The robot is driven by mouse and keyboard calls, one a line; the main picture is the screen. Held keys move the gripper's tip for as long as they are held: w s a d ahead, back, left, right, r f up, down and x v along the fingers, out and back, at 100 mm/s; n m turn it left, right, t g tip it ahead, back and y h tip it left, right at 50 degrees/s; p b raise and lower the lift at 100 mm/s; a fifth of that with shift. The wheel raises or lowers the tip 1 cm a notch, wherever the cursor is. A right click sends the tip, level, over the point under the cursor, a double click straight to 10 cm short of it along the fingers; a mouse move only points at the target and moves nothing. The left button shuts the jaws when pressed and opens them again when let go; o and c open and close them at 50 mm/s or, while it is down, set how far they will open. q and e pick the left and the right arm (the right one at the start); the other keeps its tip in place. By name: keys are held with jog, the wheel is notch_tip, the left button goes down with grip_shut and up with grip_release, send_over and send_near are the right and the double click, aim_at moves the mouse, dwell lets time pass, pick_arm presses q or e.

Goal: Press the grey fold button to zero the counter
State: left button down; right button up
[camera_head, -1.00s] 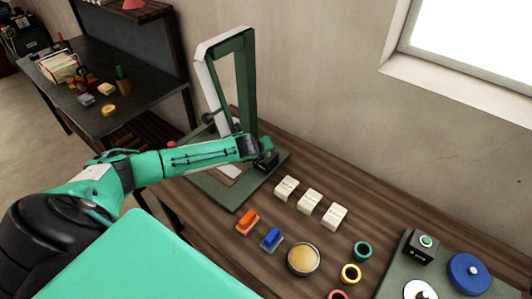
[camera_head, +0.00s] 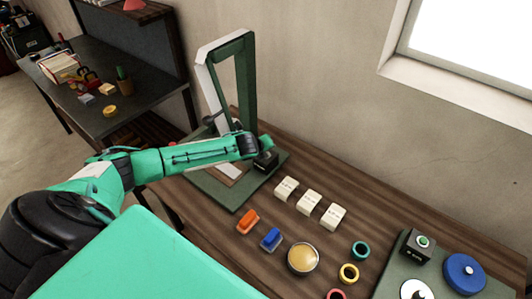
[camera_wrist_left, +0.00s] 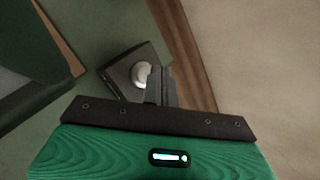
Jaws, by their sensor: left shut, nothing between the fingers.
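The grey fold button (camera_wrist_left: 142,74) is a round pale cap on a small black box in the left wrist view. The black box (camera_head: 265,162) also shows in the head view, at the right corner of the green press board (camera_head: 232,193). My left gripper (camera_head: 263,148) is over the box in the head view. In the left wrist view its shut, empty fingers (camera_wrist_left: 159,82) overlap the right edge of the button. I cannot tell whether they touch it. The cap is hidden in the head view. I cannot make out a counter. My right gripper is not in view.
A tall green and white frame (camera_head: 248,85) stands on the board behind my gripper. Several cream blocks (camera_head: 308,202), an orange clip (camera_head: 248,221), a blue clip (camera_head: 271,238) and a round tin (camera_head: 303,258) lie to the right. Another box with a green button (camera_head: 422,242) is farther right.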

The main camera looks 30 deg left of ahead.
pick_arm(q)
notch_tip(320, 180, up, 5)
jog(key=p, duration=0.5)
jog(key=shift+r, duration=0.1)
dwell(0.7)
